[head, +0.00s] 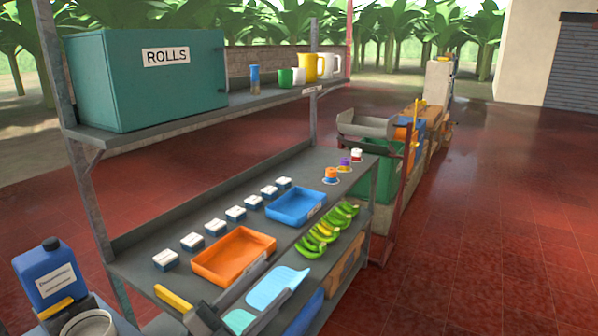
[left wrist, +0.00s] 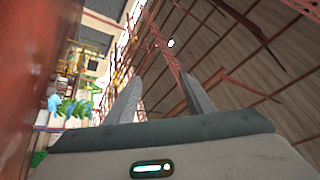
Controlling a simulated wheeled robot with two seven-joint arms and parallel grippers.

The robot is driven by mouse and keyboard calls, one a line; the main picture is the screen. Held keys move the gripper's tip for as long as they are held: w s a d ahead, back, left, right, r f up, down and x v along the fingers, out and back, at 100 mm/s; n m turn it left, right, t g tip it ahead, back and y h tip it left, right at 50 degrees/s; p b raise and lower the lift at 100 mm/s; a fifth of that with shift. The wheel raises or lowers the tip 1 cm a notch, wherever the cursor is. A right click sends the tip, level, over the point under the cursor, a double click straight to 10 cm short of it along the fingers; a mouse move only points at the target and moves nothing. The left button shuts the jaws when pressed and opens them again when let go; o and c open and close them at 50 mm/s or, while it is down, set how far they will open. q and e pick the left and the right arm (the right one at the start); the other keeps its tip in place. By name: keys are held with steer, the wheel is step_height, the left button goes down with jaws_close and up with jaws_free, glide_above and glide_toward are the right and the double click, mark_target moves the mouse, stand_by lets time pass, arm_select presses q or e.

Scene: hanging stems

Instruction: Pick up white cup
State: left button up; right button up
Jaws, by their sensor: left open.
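A white cup (head: 298,77) stands upright on the upper shelf in the head view. It is between a green cup (head: 285,78) and a yellow pitcher (head: 310,67), and is partly hidden by its neighbours. A larger white jug (head: 330,66) stands right of the pitcher. My left gripper (left wrist: 162,88) shows in the left wrist view with its two grey fingers apart and nothing between them. The cup is not seen in that view. In the head view the gripper's fingertips cannot be made out clearly. My right gripper is not in view.
The upper shelf (head: 150,128) also holds a teal ROLLS box (head: 150,78) and a blue bottle (head: 255,79). Below are an orange tray (head: 234,281), a blue tray (head: 296,219), several white-topped blocks and green bananas (head: 327,232). Open red floor lies right.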

arm_select(q)
steer(key=a+f+n+t+y, duration=0.4)
steer(key=a+f+n+y, duration=0.5)
steer(key=n+y, duration=0.3)
steer(key=s+a+f+n+g+y, duration=0.3)
steer(key=s+f, duration=0.1)
steer(key=f, duration=0.4)
steer(key=s+a+f+n+g+y, duration=0.2)
steer(key=s+a+f+g, duration=0.1)
steer(key=f, duration=0.5)
steer(key=s+f+g+b, duration=0.1)
steer(key=s+f+g, duration=0.2)
steer(key=s+f, duration=0.85)
steer(key=s+f+g, duration=0.4)
steer(key=f, duration=1.4)
steer(key=s+f+g+b, duration=0.1)
steer(key=s+f+g, duration=0.2)
steer(key=s+f, duration=0.85)
steer(key=s+a+f+n+g+b, duration=0.1)
steer(key=s+f+g, duration=0.1)
steer(key=s+f, duration=1.5)
steer(key=shift+s+a+f+g+h, duration=0.2)
steer(key=shift+a+f+g+h, duration=0.15)
steer(key=shift+f+g, duration=0.1)
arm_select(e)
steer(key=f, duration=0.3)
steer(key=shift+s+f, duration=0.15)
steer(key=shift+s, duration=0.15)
